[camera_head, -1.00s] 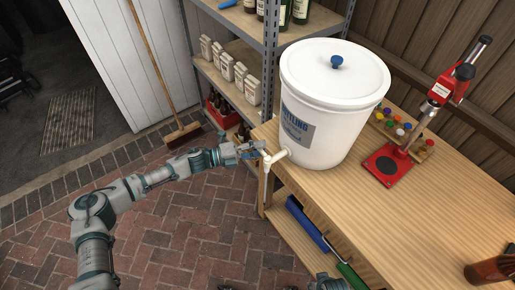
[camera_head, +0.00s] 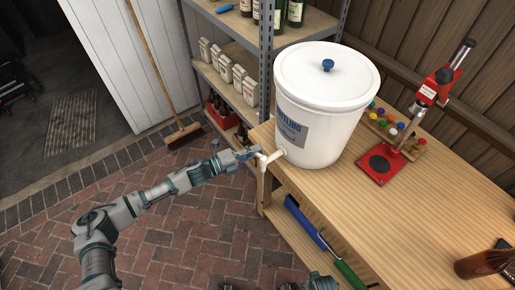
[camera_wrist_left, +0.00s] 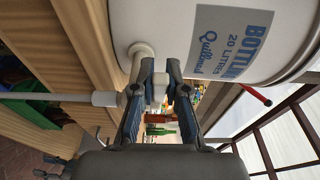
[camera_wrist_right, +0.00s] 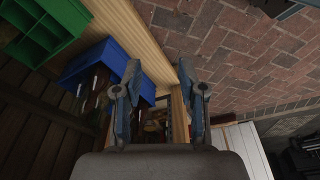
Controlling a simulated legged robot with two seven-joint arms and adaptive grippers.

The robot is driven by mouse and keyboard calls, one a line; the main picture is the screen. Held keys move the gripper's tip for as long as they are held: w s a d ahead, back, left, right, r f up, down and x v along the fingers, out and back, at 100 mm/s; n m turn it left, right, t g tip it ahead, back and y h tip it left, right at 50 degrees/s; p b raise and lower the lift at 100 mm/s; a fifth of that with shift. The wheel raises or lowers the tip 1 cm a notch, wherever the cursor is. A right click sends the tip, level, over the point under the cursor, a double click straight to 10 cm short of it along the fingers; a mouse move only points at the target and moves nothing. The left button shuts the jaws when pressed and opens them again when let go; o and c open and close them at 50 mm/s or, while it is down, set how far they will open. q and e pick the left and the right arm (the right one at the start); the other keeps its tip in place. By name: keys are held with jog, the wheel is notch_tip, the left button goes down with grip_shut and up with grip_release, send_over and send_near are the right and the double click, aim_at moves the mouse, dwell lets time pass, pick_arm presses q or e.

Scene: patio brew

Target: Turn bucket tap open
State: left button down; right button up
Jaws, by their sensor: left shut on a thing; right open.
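The white lidded bottling bucket (camera_head: 322,105) stands on the wooden bench near its left end. Its white tap (camera_head: 271,158) sticks out over the bench edge, with a spout hanging down. My left gripper (camera_head: 256,156) is at the tap. In the left wrist view its fingers (camera_wrist_left: 160,90) are shut on the small white tap handle (camera_wrist_left: 160,88), beside the bucket's label. The white spout pipe (camera_wrist_left: 104,98) runs off to the left there. My right gripper (camera_wrist_right: 157,95) is open and empty in the right wrist view, low beside the bench.
A red bottle capper (camera_head: 382,163) stands on the bench (camera_head: 400,225) right of the bucket, near colourful caps. A brown bottle (camera_head: 482,264) is at the right edge. Shelves with bottles stand behind. A blue crate (camera_wrist_right: 95,65) shows near my right gripper.

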notch_tip(320, 180, down, 8)
jog(key=s+p, duration=0.3)
pick_arm(q)
jog(key=shift+s+a+f+n+t+y+b, duration=0.15)
jog(key=shift+s+n+t+y+b, duration=0.7)
jog(key=shift+n+t+y, duration=1.4)
jog(key=shift+s+a+f+n+t+y+b, duration=0.1)
jog(key=shift+s+n+t+y+b, duration=0.8)
jog(key=shift+n+y, duration=2.55)
jog(key=shift+s+a+f+n+t+y+b, duration=0.15)
jog(key=shift+s+n+t+y+b, duration=1.15)
jog(key=shift+y, duration=2.6)
pick_arm(e)
jog(key=w+r+p, duration=0.1)
jog(key=w+r, duration=0.2)
jog(key=r, duration=0.8)
jog(key=shift+r, duration=0.35)
pick_arm(q)
jog(key=shift+w+n+t, duration=0.35)
jog(key=shift+n+t, duration=0.05)
jog(key=shift+t, duration=0.05)
pick_arm(e)
jog(key=shift+w, duration=0.1)
